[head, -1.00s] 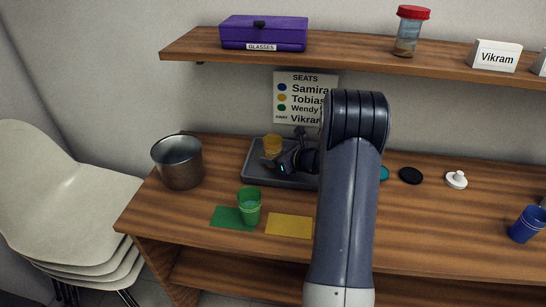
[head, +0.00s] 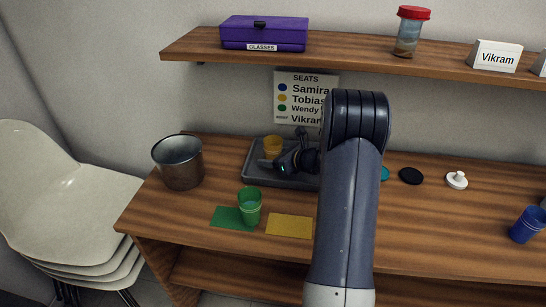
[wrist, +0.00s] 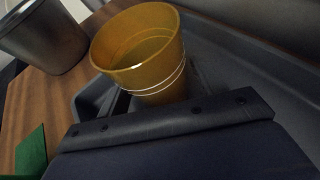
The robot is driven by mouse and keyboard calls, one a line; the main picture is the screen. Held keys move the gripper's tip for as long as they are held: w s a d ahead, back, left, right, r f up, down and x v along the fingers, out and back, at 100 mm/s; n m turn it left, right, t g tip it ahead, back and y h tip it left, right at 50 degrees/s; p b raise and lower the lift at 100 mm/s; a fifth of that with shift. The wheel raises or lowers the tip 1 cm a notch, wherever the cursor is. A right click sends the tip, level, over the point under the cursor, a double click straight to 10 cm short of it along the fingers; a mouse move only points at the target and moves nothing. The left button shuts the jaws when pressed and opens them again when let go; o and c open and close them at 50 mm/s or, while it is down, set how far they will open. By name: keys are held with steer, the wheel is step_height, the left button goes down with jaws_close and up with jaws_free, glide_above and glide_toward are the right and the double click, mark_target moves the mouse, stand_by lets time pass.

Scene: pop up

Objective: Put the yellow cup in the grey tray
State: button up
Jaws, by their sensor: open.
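The yellow cup (head: 272,146) stands upright in the grey tray (head: 262,180), near its back left part. In the wrist view the yellow cup (wrist: 142,55) shows close up, with the tray's wall (wrist: 95,98) beside it. My gripper (head: 286,164) is over the tray, just in front of and to the right of the cup. It is open, and the cup is not held. In the wrist view a dark part of my gripper covers the lower picture and hides the cup's base. My arm hides the tray's right end.
A metal pot (head: 180,165) stands left of the tray. A green cup (head: 250,208) stands on a green mat (head: 228,218), with a bare yellow mat (head: 290,226) beside it. A blue cup (head: 527,224) stands far right. The shelf (head: 360,55) overhangs the back.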

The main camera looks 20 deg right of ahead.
steer(key=v, duration=1.2)
steer(key=shift+f+b, duration=0.1)
steer(key=shift+b, duration=0.25)
